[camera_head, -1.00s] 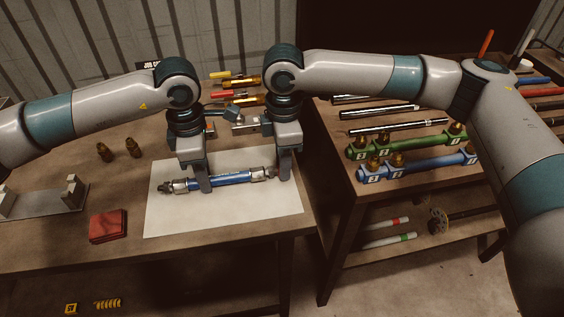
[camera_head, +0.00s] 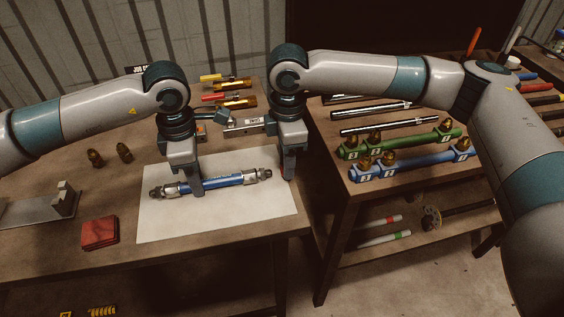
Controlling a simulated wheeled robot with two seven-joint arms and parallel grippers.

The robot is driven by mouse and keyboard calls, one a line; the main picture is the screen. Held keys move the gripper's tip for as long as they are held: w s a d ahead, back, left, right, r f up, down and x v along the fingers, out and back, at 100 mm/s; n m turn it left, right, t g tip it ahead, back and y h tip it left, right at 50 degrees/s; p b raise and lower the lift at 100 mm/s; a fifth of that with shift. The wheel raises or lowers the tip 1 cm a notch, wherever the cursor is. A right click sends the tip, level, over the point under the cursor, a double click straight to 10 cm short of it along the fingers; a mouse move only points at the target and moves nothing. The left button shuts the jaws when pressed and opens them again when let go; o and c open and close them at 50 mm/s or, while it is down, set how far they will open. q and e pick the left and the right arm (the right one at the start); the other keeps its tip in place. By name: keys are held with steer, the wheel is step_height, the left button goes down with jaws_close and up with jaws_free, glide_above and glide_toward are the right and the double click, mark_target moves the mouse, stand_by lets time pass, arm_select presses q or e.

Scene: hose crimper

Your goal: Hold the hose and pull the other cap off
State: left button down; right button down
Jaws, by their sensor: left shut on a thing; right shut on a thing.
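The blue hose (camera_head: 222,182) lies on the white sheet with metal fittings at both ends. My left gripper (camera_head: 197,188) is shut on the hose toward its left end. The left fitting (camera_head: 158,191) sticks out bare beyond it. The right fitting (camera_head: 264,174) is also bare and stands apart from my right gripper. My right gripper (camera_head: 287,174) is just right of the hose end, shut on a small red cap (camera_head: 282,172), mostly hidden by the fingers.
The white sheet (camera_head: 230,220) has free room in front of the hose. A red cloth stack (camera_head: 99,233), two brass fittings (camera_head: 110,156) and a grey metal stand (camera_head: 40,208) are at left. Blue (camera_head: 410,165) and green (camera_head: 400,143) racks stand on the right table.

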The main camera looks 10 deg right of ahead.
steer(key=shift+d, duration=0.3)
steer(key=shift+r, duration=0.1)
steer(key=shift+r, duration=2.4)
arm_select(q)
steer(key=c, duration=1.5)
jaws_free()
steer(key=shift+c, duration=0.2)
step_height(320, 180, up, 12)
